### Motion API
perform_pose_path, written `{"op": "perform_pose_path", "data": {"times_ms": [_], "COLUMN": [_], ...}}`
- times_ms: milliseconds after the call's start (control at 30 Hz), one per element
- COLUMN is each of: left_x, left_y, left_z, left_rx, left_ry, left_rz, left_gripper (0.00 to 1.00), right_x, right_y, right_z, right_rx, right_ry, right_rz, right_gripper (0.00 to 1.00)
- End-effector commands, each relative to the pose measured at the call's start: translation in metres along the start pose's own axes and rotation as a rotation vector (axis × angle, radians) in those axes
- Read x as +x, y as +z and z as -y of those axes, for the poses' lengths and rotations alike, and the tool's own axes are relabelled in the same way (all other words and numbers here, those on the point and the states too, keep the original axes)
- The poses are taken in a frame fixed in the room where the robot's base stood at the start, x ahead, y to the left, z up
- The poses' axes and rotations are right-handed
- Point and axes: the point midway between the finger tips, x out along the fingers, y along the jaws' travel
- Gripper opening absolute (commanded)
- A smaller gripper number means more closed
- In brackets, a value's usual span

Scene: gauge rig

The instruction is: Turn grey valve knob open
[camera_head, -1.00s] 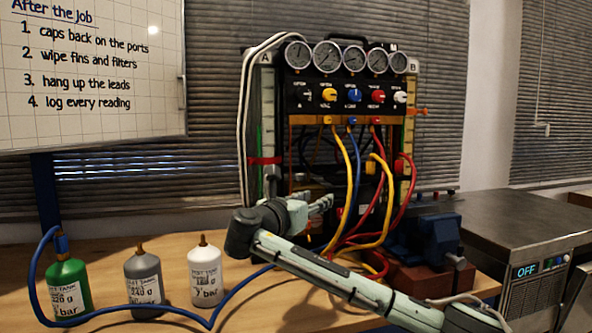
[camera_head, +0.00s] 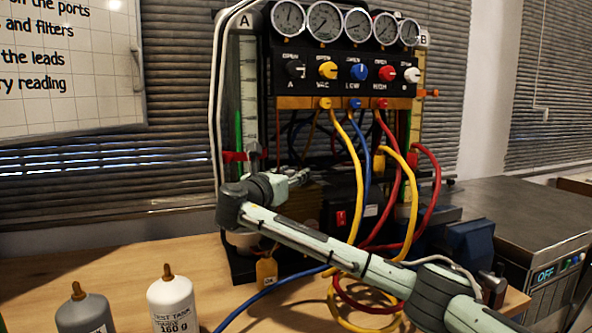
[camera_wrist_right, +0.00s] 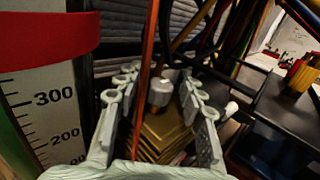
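In the right wrist view, a small grey knob (camera_wrist_right: 161,92) tops a stepped brass-coloured body (camera_wrist_right: 165,135). My right gripper (camera_wrist_right: 158,82) is open, with one finger on each side of the knob and gaps between. In the head view my right gripper (camera_head: 300,177) is low in front of the gauge rig (camera_head: 345,75), below its knob panel, fingers pointing right. I cannot make out the grey knob there. The panel has black (camera_head: 295,70), yellow (camera_head: 327,70), blue (camera_head: 359,72), red (camera_head: 388,73) and white (camera_head: 412,75) knobs. My left gripper is out of view.
Yellow (camera_head: 345,140), blue (camera_head: 366,170) and red (camera_head: 436,190) hoses hang close right of the gripper. A scale column (camera_head: 248,85) stands left. Grey (camera_head: 85,314) and white (camera_head: 172,305) bottles stand at the front left. A blue vise (camera_head: 470,243) is at right.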

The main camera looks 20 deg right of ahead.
Motion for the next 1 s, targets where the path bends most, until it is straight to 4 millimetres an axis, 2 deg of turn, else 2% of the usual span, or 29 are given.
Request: {"op": "perform_pose_path", "data": {"times_ms": [100,200,500,833,1000], "left_x": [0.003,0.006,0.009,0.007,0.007], "left_y": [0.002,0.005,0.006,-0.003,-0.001], "left_z": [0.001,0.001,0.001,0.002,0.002], "left_rx": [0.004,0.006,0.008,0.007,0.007], "left_ry": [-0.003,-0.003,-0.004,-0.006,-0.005], "left_rz": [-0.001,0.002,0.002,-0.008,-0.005], "left_gripper": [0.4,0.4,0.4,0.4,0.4], "right_x": [0.015,0.023,0.026,0.025,0.025], "right_y": [0.001,0.001,0.0,0.0,0.0], "right_z": [0.0,0.0,0.0,0.0,0.0], "right_rx": [0.0,-0.001,0.0,0.0,0.0], "right_ry": [-0.002,-0.001,0.0,0.0,0.0], "right_rz": [0.0,0.0,0.0,0.0,0.0], "right_gripper": [0.39,0.39,0.39,0.0,0.0]}}
